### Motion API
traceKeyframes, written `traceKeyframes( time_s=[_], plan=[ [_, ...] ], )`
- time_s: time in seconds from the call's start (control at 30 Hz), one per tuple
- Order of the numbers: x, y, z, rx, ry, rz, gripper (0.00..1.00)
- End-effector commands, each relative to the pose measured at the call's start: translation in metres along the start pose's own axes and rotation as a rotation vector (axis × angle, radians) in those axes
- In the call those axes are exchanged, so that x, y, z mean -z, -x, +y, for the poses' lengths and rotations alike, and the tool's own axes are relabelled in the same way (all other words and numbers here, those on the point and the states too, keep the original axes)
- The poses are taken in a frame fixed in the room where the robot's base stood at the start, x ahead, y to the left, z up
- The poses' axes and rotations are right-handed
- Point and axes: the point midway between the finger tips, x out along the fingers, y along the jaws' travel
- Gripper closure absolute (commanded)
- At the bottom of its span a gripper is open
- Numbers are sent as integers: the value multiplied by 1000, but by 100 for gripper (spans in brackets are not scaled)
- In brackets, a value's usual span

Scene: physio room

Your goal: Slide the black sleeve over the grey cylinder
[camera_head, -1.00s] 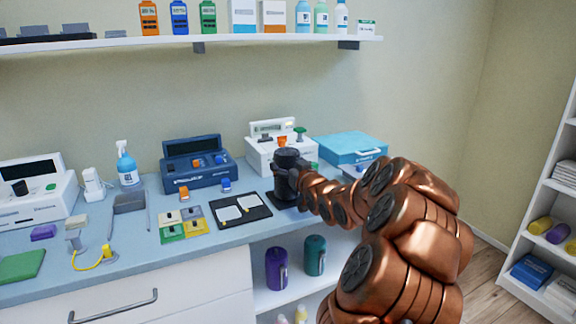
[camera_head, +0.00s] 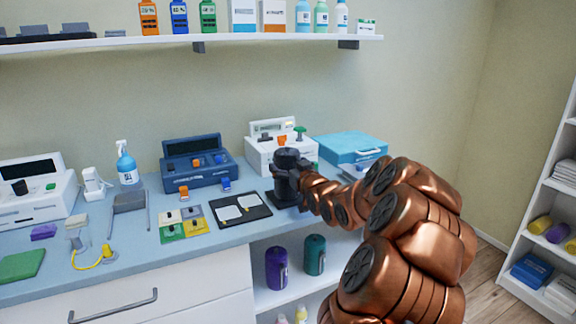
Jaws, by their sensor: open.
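My gripper (camera_head: 285,196) is at the end of the copper arm, low over the right part of the counter. It is open. Its dark wrist hides most of the fingers and what is between or below them. A dark, flat, square-edged patch shows at the counter under it; I cannot tell if this is a base or part of my gripper. I cannot make out the black sleeve or the grey cylinder; they may be hidden behind my gripper and arm.
A black tray (camera_head: 262,212) with two white pads lies just left of my gripper. Behind stand a blue device (camera_head: 200,177), a white device (camera_head: 262,158) and a turquoise case (camera_head: 350,146). A shelf (camera_head: 230,40) runs above.

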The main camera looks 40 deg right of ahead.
Motion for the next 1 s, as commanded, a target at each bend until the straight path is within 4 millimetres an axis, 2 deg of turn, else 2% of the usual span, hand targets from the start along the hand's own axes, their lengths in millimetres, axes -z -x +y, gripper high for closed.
traceKeyframes(
  time_s=[0.7, 1.0],
  plan=[
    [1, 93, 1, -3, 0, 1, 0],
    [0, 114, 1, -1, 1, 1, 0]
  ],
)
